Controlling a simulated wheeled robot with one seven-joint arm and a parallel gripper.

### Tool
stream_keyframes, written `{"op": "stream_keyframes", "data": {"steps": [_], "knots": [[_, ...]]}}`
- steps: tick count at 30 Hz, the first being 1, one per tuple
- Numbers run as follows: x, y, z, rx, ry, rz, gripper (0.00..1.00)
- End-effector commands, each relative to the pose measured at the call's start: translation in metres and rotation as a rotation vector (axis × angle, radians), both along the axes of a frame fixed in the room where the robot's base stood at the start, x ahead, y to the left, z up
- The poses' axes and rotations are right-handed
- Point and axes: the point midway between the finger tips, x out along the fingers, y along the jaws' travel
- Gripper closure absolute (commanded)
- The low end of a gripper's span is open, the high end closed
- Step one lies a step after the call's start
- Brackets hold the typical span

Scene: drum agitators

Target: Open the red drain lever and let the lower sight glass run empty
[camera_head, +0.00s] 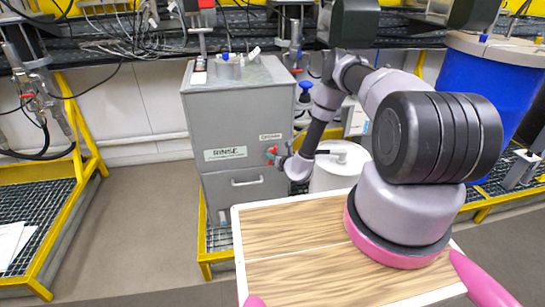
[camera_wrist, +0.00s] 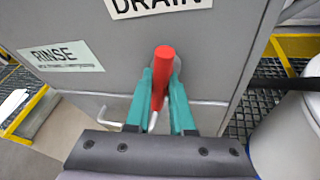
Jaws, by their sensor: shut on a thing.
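The red drain lever (camera_wrist: 164,58) is on the front of the grey cabinet, below the DRAIN label (camera_wrist: 160,6). In the wrist view my gripper (camera_wrist: 161,82) has its two teal fingers shut on the red lever, one on each side. The lever's lower part lies between the fingers and its top sticks out beyond them. In the head view the lever (camera_head: 272,150) is small and partly covered by my gripper (camera_head: 275,158) at the cabinet's right front. I cannot make out the lower sight glass or its level in either view.
The grey cabinet (camera_head: 225,120) carries a RINSE label (camera_head: 226,153) and a handle below it. A white drum (camera_head: 335,172) stands close to its right. A blue drum (camera_head: 470,85) is farther right. Yellow-framed grating (camera_head: 40,205) lies at left, with open floor (camera_head: 140,230) between.

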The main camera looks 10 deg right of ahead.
Motion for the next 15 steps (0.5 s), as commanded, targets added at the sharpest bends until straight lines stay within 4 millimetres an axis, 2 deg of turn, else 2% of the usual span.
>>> {"op": "stream_keyframes", "data": {"steps": [6, 15], "knots": [[-0.0006, 0.0009, -0.0002, -0.159, 0.002, 0.002, 1.0], [-0.0009, -0.0001, -0.001, -0.286, 0.002, 0.001, 1.0]]}}
